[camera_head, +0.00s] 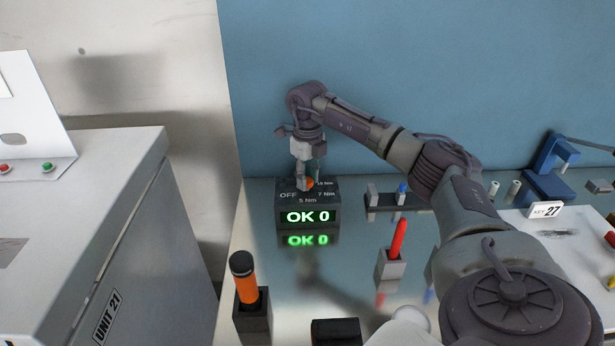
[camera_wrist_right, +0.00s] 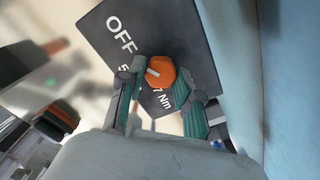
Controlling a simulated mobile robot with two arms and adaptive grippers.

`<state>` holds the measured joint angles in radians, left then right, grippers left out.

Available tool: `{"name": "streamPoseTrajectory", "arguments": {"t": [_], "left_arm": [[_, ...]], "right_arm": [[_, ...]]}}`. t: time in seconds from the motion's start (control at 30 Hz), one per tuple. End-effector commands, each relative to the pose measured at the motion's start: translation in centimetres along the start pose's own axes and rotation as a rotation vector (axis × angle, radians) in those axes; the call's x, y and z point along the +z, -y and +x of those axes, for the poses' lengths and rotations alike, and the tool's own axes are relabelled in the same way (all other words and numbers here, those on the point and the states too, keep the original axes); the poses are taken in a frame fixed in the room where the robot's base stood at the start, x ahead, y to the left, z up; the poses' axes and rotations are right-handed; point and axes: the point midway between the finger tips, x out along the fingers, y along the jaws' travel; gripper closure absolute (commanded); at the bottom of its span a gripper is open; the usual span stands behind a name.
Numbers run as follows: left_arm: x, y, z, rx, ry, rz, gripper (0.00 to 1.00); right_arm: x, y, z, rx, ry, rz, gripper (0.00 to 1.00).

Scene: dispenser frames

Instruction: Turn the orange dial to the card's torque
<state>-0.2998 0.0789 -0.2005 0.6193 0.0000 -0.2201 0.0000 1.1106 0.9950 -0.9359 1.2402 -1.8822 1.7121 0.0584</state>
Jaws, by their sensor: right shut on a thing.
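The orange dial (camera_head: 309,184) is on top of a dark box (camera_head: 291,221) on the bench. Its labels read OFF, 5 Nm, 7 Nm and a partly hidden one, perhaps 10 Nm. The box's front display (camera_head: 307,217) shows green "OK 0". My right gripper (camera_head: 303,184) reaches down onto the dial and is shut on it. In the right wrist view, its fingers (camera_wrist_right: 157,82) sit either side of the dial (camera_wrist_right: 160,67); a pale mark faces roughly the 5 label. My left gripper is out of view.
An orange-handled tool (camera_head: 247,285) stands in a black holder at the front left. A red-handled tool (camera_head: 399,240) stands in a grey block. A small rack (camera_head: 385,202) and a blue device (camera_head: 550,165) stand farther back. A grey cabinet (camera_head: 110,220) is at the left.

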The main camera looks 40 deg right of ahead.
Motion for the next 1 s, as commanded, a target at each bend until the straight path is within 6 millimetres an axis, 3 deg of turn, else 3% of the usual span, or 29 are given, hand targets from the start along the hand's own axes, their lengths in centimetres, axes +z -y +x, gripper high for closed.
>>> {"name": "streamPoseTrajectory", "arguments": {"t": [0.37,1.0], "left_arm": [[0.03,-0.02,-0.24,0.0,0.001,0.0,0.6],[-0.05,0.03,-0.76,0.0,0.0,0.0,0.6]], "right_arm": [[0.04,0.05,-0.13,-0.001,0.001,-0.112,1.0],[0.11,0.17,-0.18,-0.003,0.002,-0.681,1.0]]}}
